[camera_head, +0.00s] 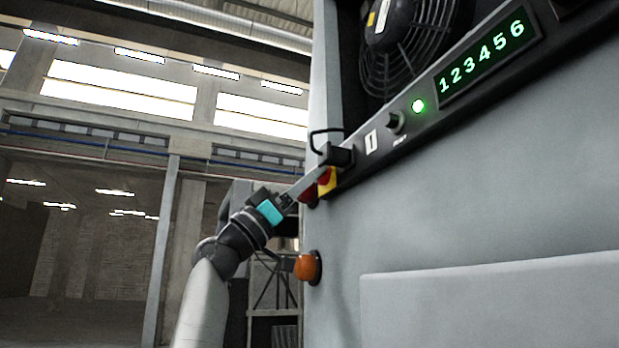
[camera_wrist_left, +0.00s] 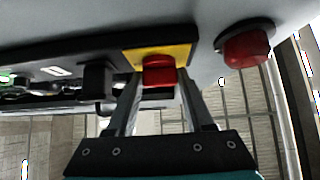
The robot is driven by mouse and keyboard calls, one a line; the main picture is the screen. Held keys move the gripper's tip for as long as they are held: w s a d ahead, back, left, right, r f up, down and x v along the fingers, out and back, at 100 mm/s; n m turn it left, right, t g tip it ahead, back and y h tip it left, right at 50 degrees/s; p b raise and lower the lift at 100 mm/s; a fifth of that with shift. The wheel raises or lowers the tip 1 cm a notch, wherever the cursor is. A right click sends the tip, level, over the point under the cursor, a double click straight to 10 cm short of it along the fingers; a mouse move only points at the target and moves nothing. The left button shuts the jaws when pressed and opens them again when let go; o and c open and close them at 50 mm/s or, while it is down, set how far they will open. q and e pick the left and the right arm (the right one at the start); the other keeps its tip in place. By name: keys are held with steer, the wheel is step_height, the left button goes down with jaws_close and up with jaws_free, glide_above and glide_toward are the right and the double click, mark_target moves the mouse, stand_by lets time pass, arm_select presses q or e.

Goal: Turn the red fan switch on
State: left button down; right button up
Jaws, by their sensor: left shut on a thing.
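The red fan switch (camera_wrist_left: 158,70) is a red knob on a yellow plate (camera_wrist_left: 176,52), set in the dark control strip. In the head view the red switch (camera_head: 324,177) and its yellow plate (camera_head: 328,187) are at the strip's lower left end, partly covered by the fingers. My left gripper (camera_head: 313,184) reaches up to it from below left. In the left wrist view its two fingers (camera_wrist_left: 160,84) are on either side of the red knob, shut on it. I cannot tell which way the knob is turned. My right gripper is in neither view.
The strip (camera_head: 440,107) also carries a dark knob (camera_head: 395,122), a lit green lamp (camera_head: 418,105) and a display (camera_head: 486,62) reading 123456. A caged fan (camera_head: 405,45) is above. An orange dome (camera_head: 307,267) sticks out below the switch. Open hall lies left.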

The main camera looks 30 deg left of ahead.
arm_select(q)
steer(key=shift+w+f, duration=0.1)
steer(key=shift+c, duration=1.4)
jaws_free()
steer(key=b+v, duration=0.8)
steer(key=v, duration=0.7)
steer(key=shift+a, duration=0.1)
